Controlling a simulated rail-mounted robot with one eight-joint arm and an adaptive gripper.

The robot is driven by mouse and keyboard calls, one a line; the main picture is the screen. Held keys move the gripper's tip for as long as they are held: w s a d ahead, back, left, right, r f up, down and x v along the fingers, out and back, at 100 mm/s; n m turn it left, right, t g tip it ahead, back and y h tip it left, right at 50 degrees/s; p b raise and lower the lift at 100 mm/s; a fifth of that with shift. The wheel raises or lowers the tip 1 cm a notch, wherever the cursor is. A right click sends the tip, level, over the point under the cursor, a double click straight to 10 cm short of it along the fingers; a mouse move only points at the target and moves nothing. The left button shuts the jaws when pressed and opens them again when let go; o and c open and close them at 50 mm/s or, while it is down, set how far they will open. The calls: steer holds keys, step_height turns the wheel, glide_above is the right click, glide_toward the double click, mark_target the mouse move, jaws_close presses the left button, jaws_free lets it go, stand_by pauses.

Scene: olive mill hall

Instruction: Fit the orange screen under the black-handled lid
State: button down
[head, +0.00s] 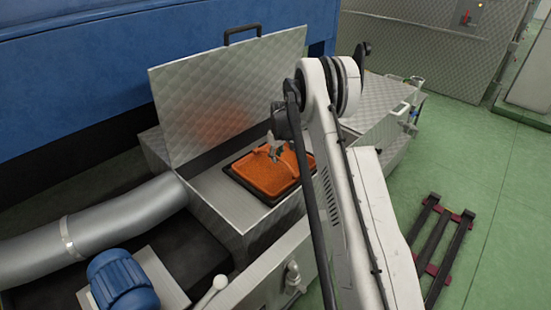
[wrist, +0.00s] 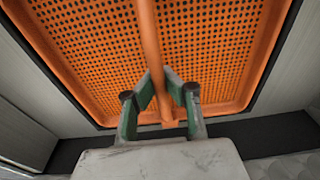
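The orange screen (head: 268,172) is a perforated tray with a raised rim and a bar handle across its middle. It lies in or over a black-edged opening (head: 233,178) in the metal housing; whether it is fully seated I cannot tell. The black-handled lid (head: 215,95) stands open behind it, its black handle (head: 242,34) at the top edge. My gripper (head: 275,152) is over the screen. In the wrist view, my gripper's green-padded fingers (wrist: 160,100) are on either side of the orange bar of the screen (wrist: 225,60); contact on both sides is not clear.
A second quilted-metal cover (head: 380,100) lies to the right of my arm. A grey duct (head: 100,232) and a blue motor (head: 122,280) are at the lower left. A dark-and-red pallet (head: 440,245) lies on the green floor at the right, with free floor around it.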

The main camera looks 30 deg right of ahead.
steer(key=c, duration=1.8)
jaws_free()
steer(key=shift+c, duration=0.2)
steer(key=shift+r, duration=0.1)
step_height(320, 180, up, 12)
steer(key=s, duration=0.1)
steer(key=shift+s+d, duration=0.15)
steer(key=shift+d, duration=0.15)
